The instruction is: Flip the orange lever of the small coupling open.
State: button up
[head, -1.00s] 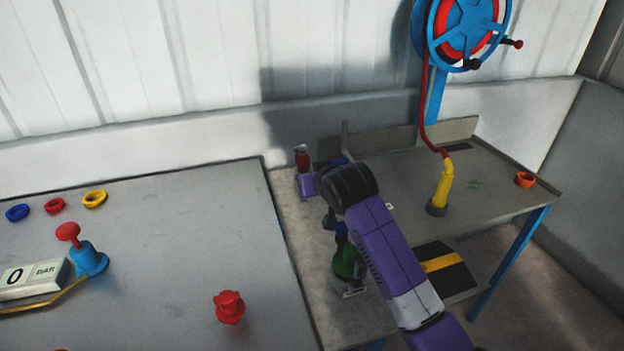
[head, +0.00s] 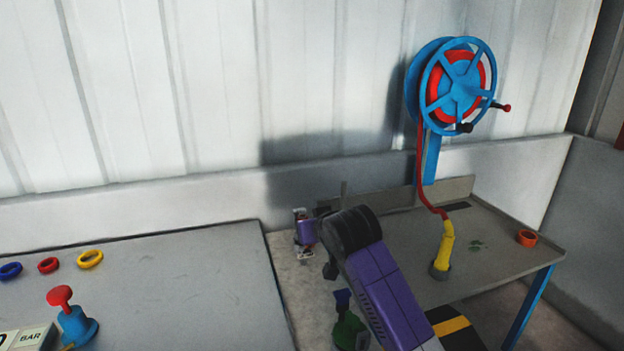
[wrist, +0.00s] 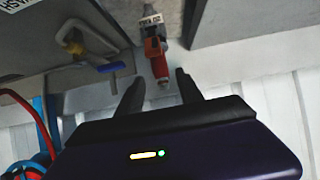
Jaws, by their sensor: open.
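The small coupling (wrist: 151,24) shows at the top middle of the wrist view, with a pale lettered tag across it. Its orange-red lever (wrist: 155,57) extends from it toward my gripper (wrist: 157,80). My gripper is open, with one dark finger on each side of the lever's end in the picture. I see a gap on both sides and cannot tell the depth between lever and fingers.
A blue-handled valve (wrist: 104,68) is left of the lever in the wrist view. A green bottle (head: 349,330) is below my arm. The left table (head: 190,285) carries coloured rings.

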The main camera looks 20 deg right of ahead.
notch_tip(320, 180, up, 15)
jog(key=shift+r, duration=0.15)
